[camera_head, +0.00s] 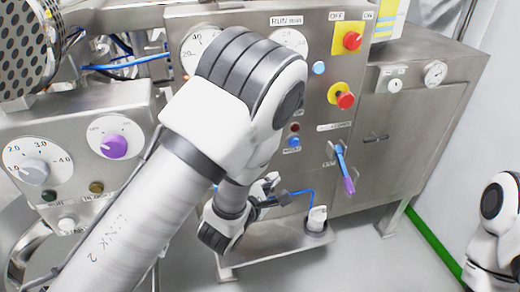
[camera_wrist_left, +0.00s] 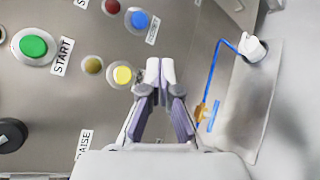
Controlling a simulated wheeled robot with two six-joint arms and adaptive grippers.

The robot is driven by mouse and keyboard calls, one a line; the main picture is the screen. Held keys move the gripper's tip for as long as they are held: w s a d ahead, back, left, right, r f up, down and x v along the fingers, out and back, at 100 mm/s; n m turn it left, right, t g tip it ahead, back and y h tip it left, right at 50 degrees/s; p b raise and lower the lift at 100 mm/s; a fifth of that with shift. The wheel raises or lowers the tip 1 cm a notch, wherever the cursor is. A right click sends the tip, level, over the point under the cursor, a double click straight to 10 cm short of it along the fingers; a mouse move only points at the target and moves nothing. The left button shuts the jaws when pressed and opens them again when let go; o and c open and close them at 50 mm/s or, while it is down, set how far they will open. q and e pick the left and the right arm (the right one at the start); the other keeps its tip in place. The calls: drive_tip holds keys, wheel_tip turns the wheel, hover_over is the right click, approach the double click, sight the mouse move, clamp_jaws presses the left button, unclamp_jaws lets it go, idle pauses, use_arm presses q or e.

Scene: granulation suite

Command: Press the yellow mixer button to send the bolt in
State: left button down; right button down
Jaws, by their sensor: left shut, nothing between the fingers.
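In the left wrist view a bright yellow button (camera_wrist_left: 123,75) sits on the steel panel, just left of my fingertips. No label reading mixer is legible beside it. A duller olive-yellow round piece (camera_wrist_left: 92,65) is to its left. My left gripper (camera_wrist_left: 160,72) is shut and empty, with its tips apart from the button sideways; I cannot tell their distance from the panel. In the head view my left gripper (camera_head: 270,183) is low in front of the panel, and my arm hides the yellow button. No bolt can be made out. My right gripper is out of view.
A green START button (camera_wrist_left: 33,46), a blue button (camera_wrist_left: 137,19) and a red one (camera_wrist_left: 111,6) are nearby. A white fitting with a blue cable (camera_head: 317,216) stands on a low steel shelf. Red knobs (camera_head: 351,41) and a blue-purple handle (camera_head: 345,168) stick out at right.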

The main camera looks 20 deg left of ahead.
use_arm(q)
drive_tip(key=w+a, duration=0.5)
drive_tip(key=w, duration=0.2)
drive_tip(key=shift+b, duration=0.45)
drive_tip(key=shift+w, duration=0.15)
idle(1.0)
drive_tip(key=shift+w+a, duration=0.2)
drive_tip(key=shift+w, duration=0.05)
drive_tip(key=shift+w+a, duration=0.2)
drive_tip(key=shift+w, duration=0.15)
idle(0.6)
drive_tip(key=shift+s, duration=0.1)
drive_tip(key=shift+s+d+r, duration=0.1)
drive_tip(key=shift+s+d, duration=0.4)
drive_tip(key=shift+s, duration=0.1)
drive_tip(key=s+d, duration=0.2)
drive_tip(key=s, duration=0.2)
drive_tip(key=shift+s+d, duration=0.1)
drive_tip(key=shift+d, duration=0.3)
